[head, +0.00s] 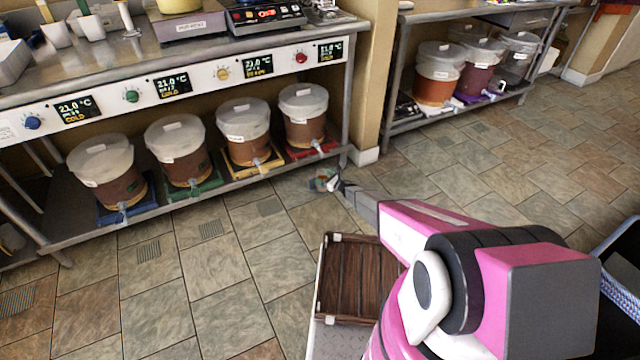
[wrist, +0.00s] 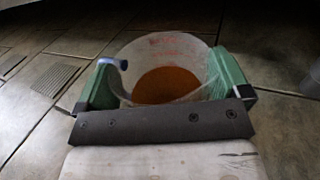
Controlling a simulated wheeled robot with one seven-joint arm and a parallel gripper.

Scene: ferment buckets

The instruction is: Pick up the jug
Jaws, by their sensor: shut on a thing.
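The jug (wrist: 150,58) is a clear, translucent vessel with red markings and amber-brown liquid in its bottom. In the wrist view it sits between the two green finger pads of my gripper (wrist: 166,80), one pad on each side. A blue piece shows at its upper left rim, by the left pad. In the head view the jug is small and partly hidden at my gripper (head: 328,181), at the end of my pink arm, in front of the lower shelf's right end. I cannot tell how far it is above the floor.
Several lidded buckets (head: 178,148) with taps stand on coloured mats on the lower shelf (head: 215,186). More buckets (head: 437,75) stand on a second rack at right. A brown slatted crate (head: 348,280) is beside my arm. The tiled floor (head: 215,275) is open.

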